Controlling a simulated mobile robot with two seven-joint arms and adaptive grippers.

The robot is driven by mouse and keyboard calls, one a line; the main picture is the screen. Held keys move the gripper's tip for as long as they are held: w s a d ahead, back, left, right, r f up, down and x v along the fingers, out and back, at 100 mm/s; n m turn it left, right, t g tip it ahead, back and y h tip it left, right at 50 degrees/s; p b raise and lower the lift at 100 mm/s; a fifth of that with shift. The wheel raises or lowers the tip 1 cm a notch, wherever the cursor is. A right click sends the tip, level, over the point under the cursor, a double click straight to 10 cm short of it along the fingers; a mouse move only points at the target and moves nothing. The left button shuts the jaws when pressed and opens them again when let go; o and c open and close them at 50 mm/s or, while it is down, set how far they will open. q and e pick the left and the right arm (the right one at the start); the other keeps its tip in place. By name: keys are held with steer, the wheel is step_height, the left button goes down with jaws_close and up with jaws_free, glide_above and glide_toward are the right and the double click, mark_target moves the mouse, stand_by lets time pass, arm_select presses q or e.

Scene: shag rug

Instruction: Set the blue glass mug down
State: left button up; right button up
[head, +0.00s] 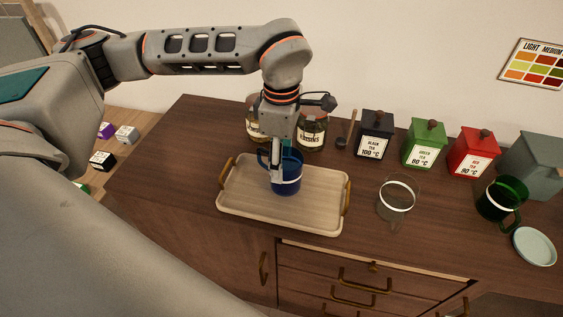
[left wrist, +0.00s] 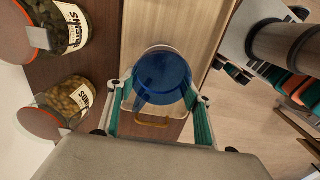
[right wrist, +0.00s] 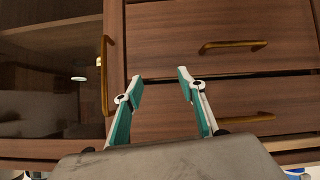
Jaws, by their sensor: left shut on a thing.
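The blue glass mug (head: 289,182) is upright at the wooden tray (head: 245,207), over its middle. I cannot tell whether its base touches the tray. My left gripper (head: 276,168) comes down from above and is shut on the mug, hiding part of it. In the left wrist view the mug (left wrist: 162,78) sits between the fingers (left wrist: 158,105), with a tray handle (left wrist: 152,123) below it. My right gripper (right wrist: 158,88) is open and empty, facing the cabinet drawers in the right wrist view; it does not show in the head view.
Two jars (head: 312,131) stand behind the tray. Black (head: 374,136), green (head: 425,143) and red (head: 474,153) tea tins line the back. A clear glass (head: 396,200), a green mug (head: 501,199) and a pale saucer (head: 535,247) are at right. Drawer handles (right wrist: 232,46) project in front.

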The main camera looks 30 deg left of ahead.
arm_select(q)
steer(key=shift+f, duration=0.7)
steer(key=o, duration=1.7)
steer(key=shift+f, duration=0.15)
step_height(320, 180, up, 12)
steer(key=shift+r, duration=0.2)
steer(key=shift+f, duration=0.1)
